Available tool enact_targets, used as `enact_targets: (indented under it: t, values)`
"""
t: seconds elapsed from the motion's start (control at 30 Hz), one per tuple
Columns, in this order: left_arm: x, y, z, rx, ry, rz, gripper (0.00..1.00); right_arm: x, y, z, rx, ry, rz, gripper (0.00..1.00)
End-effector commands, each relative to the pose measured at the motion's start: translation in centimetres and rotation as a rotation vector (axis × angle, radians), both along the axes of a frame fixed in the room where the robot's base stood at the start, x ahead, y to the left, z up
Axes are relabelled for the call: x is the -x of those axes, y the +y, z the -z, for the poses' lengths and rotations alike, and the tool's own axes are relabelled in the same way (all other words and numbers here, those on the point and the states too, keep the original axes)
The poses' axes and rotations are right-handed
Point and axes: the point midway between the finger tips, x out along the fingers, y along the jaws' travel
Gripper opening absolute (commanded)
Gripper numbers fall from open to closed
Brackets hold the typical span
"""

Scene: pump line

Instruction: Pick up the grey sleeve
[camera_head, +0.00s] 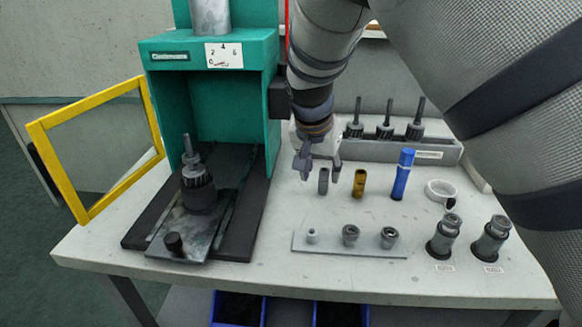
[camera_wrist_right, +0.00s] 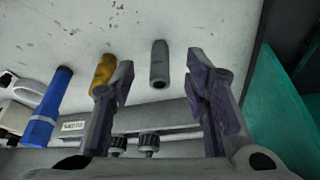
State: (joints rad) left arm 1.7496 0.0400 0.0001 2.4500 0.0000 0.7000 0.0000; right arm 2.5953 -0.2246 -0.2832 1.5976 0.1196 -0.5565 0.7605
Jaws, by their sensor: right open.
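The grey sleeve (camera_head: 323,181) is a small tube standing upright on the white table. It also shows in the right wrist view (camera_wrist_right: 159,64). My right gripper (camera_head: 319,176) is open and empty, pointing down at the sleeve. In the right wrist view, the sleeve lies between the two spread fingers (camera_wrist_right: 162,85) in the picture, with a gap on each side. I cannot tell how far down the fingers reach beside it. My left gripper is in neither view.
A brass sleeve (camera_head: 359,183) stands close to the right, then a blue marker-like cylinder (camera_head: 402,175) and a white ring (camera_head: 440,190). A plate with fittings (camera_head: 330,244) lies in front. A green press (camera_head: 163,95) is left. A grey rack (camera_head: 400,149) stands behind.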

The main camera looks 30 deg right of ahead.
Motion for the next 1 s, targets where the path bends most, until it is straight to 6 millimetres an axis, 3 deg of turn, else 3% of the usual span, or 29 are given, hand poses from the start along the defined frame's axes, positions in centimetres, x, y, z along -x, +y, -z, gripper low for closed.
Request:
enact_targets:
  t: [0.13,0.37,0.57,0.73,1.0]
  values:
    - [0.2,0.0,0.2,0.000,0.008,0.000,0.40,-0.9,-1.2,0.0,0.000,0.000,0.002,0.42]
    - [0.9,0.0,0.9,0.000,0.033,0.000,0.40,-1.9,-2.4,4.5,0.000,0.003,0.001,0.42]
    - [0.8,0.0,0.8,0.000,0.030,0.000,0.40,-2.1,-2.5,4.4,0.001,-0.005,0.001,0.42]
    - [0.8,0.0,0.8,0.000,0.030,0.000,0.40,-2.1,-2.5,4.4,0.001,-0.004,0.001,0.06]
    - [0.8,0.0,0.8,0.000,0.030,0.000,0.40,-2.1,-2.5,4.4,0.001,-0.004,0.000,0.03]
